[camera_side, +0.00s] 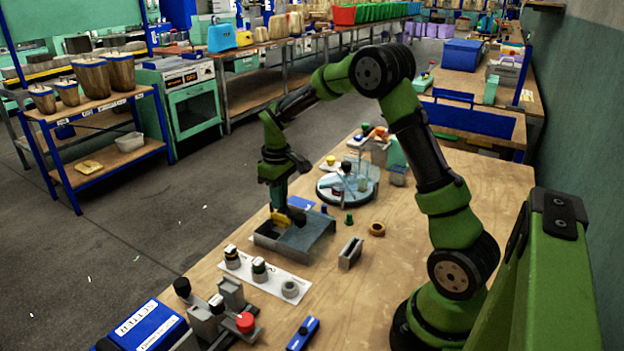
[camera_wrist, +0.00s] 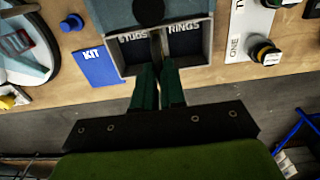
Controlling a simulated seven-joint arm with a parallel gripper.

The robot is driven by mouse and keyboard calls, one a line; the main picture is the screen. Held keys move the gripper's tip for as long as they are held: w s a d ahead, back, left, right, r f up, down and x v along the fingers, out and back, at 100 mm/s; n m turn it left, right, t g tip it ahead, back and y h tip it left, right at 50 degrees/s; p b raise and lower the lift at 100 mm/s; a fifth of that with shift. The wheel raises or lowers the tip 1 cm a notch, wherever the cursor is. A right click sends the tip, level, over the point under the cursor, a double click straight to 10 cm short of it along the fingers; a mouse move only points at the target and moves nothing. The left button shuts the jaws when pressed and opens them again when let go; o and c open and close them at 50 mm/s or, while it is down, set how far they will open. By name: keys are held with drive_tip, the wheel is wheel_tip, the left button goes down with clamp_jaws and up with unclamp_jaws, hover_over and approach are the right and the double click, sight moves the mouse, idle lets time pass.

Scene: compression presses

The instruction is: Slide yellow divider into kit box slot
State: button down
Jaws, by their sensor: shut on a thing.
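The grey kit box (camera_side: 262,241) stands on the wooden bench, and its rim also shows in the wrist view (camera_wrist: 212,52). Its open part has two dark compartments, marked STUDS and RINGS. The yellow divider (camera_side: 282,219) is in my gripper (camera_side: 279,207), at the box's far left part. My gripper is shut on it and points down. In the wrist view my gripper (camera_wrist: 158,66) comes down between the two compartments; the divider's yellow does not show there. The divider's lower edge and the slot are hidden, so I cannot tell how deep it sits.
A grey-blue panel (camera_wrist: 188,11) with a dark knob covers part of the box. A blue KIT card (camera_wrist: 98,66) lies beside it. A white strip (camera_side: 265,270) with knobbed parts, a small grey holder (camera_side: 350,253) and a round turntable (camera_side: 364,194) stand near.

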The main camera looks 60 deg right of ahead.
drive_tip(key=shift+f, duration=0.75)
drive_tip(key=c, duration=1.1)
unclamp_jaws()
wheel_tip(320, 180, up, 17)
drive_tip(key=shift+f, duration=0.1)
